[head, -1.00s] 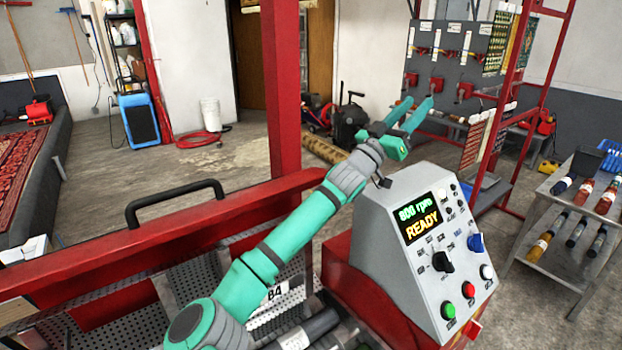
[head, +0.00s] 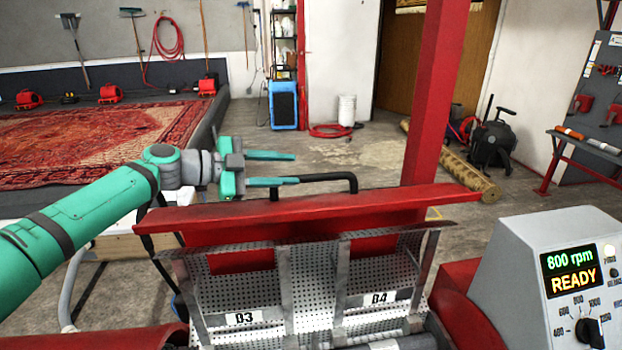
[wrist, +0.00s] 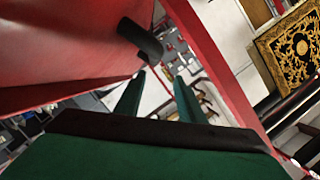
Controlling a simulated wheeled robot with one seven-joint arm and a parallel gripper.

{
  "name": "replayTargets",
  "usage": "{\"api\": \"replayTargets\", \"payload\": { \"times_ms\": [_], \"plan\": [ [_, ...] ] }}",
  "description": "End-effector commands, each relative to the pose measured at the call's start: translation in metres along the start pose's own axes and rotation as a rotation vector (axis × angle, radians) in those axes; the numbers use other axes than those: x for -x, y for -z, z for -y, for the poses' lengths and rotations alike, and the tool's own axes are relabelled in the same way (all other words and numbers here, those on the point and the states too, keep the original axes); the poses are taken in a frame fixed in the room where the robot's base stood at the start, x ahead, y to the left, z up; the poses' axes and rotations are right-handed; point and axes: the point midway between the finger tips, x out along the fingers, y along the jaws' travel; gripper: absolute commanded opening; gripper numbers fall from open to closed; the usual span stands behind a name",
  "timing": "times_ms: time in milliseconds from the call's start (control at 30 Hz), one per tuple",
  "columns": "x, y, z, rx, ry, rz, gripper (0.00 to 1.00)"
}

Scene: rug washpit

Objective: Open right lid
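The red lid (head: 400,203) has a black bar handle (head: 345,177) along its top edge, toward the back. My gripper (head: 296,168) comes in from the left with its fingers spread and pointing right. The lower finger overlaps the left part of the handle in the head view; the upper finger is above it. In the wrist view the red lid surface (wrist: 60,45) fills the upper left, and the handle (wrist: 140,40) shows just above the left fingertip of my open gripper (wrist: 160,75). Nothing is between the fingers; I cannot tell whether they touch the handle.
Perforated metal panels (head: 310,285) labelled D3 and D4 lie below the lid. A red post (head: 434,95) stands right behind it. A control box (head: 560,275) reading 800 rpm READY is at right. A patterned rug (head: 90,140) lies at back left.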

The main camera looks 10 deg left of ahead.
Motion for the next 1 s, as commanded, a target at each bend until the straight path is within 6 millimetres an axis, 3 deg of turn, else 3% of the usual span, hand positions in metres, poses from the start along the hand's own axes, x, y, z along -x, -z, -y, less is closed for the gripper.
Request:
{"api": "replayTargets", "payload": {
  "times_ms": [100, 200, 733, 1000],
  "plan": [
    [0.017, -0.013, -0.010, -0.005, -0.024, 0.039, 0.36],
    [0.015, -0.016, -0.013, -0.005, -0.031, 0.047, 0.36],
    [-0.070, -0.018, -0.015, -0.006, -0.030, 0.043, 0.36],
    [-0.087, -0.019, -0.014, -0.005, -0.028, 0.044, 0.36]
  ]
}}
